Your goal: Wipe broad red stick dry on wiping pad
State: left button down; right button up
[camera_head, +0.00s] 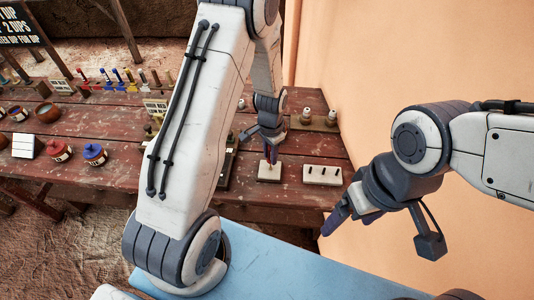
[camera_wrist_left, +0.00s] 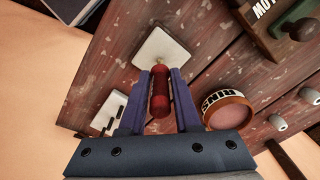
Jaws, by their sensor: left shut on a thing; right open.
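My left gripper (camera_head: 269,150) is shut on the broad red stick, which shows between its fingers in the left wrist view (camera_wrist_left: 160,92). The stick's narrow pale tip points at the wiping pad (camera_wrist_left: 163,46), a pale square pad. In the head view the gripper is right above the wiping pad (camera_head: 269,173). I cannot tell whether the tip touches it. Only a little of the stick shows there, between the fingers. My right gripper (camera_head: 338,214) is open and empty, out past the table's right front corner.
A white block with holes (camera_head: 322,175) lies right of the pad. A rinse cup (camera_wrist_left: 228,110) and a dark lettered block (camera_wrist_left: 275,30) stand near the gripper. Colored pots (camera_head: 95,154) and a rack of sticks (camera_head: 118,80) stand at the left. A wall bounds the right.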

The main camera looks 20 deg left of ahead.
pick_arm(q)
jog(key=shift+w+d, duration=0.1)
jog(key=shift+d, duration=0.35)
jog(key=shift+r+p, duration=2.85)
jog(key=shift+r, duration=0.65)
